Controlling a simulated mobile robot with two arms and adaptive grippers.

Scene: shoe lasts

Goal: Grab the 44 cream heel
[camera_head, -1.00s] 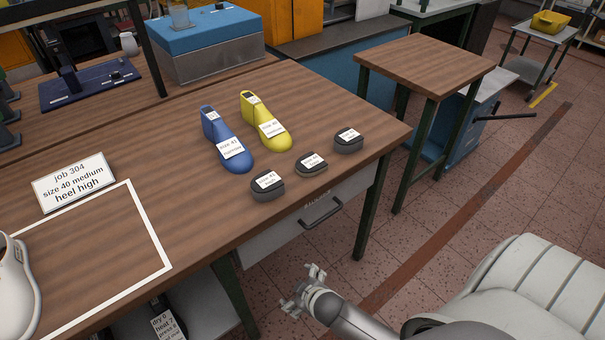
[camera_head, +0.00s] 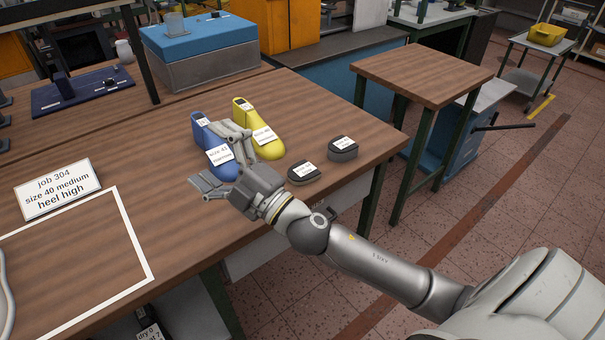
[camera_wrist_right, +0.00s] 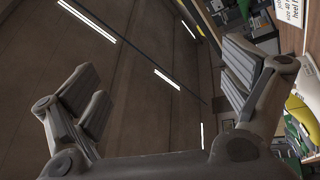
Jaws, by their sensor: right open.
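Two dark grey heel blocks with white labels lie near the table's front edge in the head view, one in the middle (camera_head: 304,174) and one at the right (camera_head: 343,149). Their label print is too small to read surely, and I see no block that is plainly cream. A third block, at the left of the row earlier, is hidden behind my right gripper (camera_head: 222,160). That gripper is open and empty, with its fingers over or in front of the blue last (camera_head: 203,132). The right wrist view shows its spread fingers (camera_wrist_right: 160,88) with nothing between. My left gripper is not in view.
A yellow last (camera_head: 262,140) stands beside the blue one. A job sign (camera_head: 58,190) reads size 40 medium, heel high, beside a white-outlined area (camera_head: 135,245). A blue-topped box (camera_head: 200,40) stands behind. A smaller table (camera_head: 425,70) is at the right.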

